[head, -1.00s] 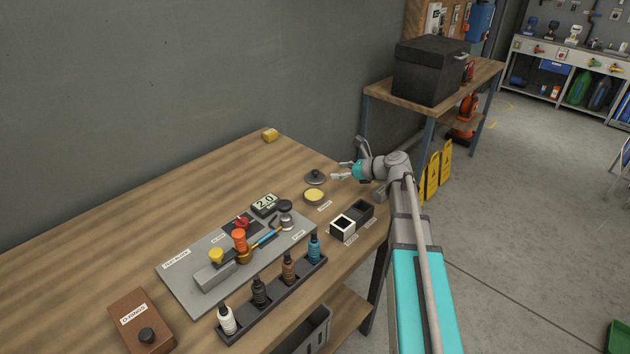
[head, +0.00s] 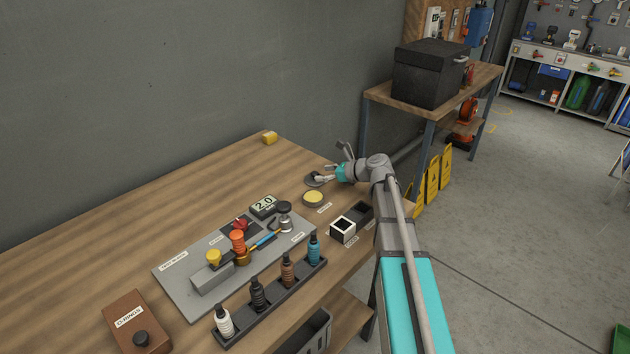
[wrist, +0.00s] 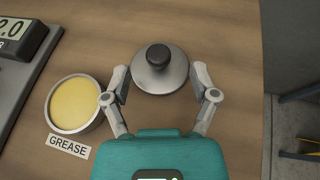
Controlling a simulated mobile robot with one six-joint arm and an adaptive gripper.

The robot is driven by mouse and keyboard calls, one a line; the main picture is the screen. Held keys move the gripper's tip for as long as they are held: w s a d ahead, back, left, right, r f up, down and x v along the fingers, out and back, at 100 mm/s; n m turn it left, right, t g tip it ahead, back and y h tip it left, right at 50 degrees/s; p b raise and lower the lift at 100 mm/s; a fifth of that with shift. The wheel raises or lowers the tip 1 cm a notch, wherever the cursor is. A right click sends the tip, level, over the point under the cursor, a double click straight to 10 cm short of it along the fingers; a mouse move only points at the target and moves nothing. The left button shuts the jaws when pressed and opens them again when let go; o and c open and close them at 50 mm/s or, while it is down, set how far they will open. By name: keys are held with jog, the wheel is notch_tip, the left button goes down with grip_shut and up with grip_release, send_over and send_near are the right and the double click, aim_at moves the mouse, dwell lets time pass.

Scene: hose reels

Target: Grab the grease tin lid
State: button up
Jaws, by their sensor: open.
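The grease tin lid (wrist: 160,71) is a round grey metal disc with a black knob, lying on the wooden table just behind the tin. It also shows in the head view (head: 315,180), partly covered by my gripper. My gripper (wrist: 162,88) is open, with its fingertips at the near left and right sides of the lid. I cannot tell whether they touch it. The open grease tin (wrist: 75,104), filled with yellow grease, stands left of my gripper, close to the left finger. It also shows in the head view (head: 313,198).
A "GREASE" label (wrist: 68,146) lies before the tin. A grey board (head: 190,298) with fittings and a "2.0" display (head: 264,205) lies to the left. The table's right edge is close to the lid.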

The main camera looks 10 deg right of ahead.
aim_at(315, 173)
jog(key=shift+b+x, duration=0.5)
jog(key=shift+x, duration=1.2)
grip_shut()
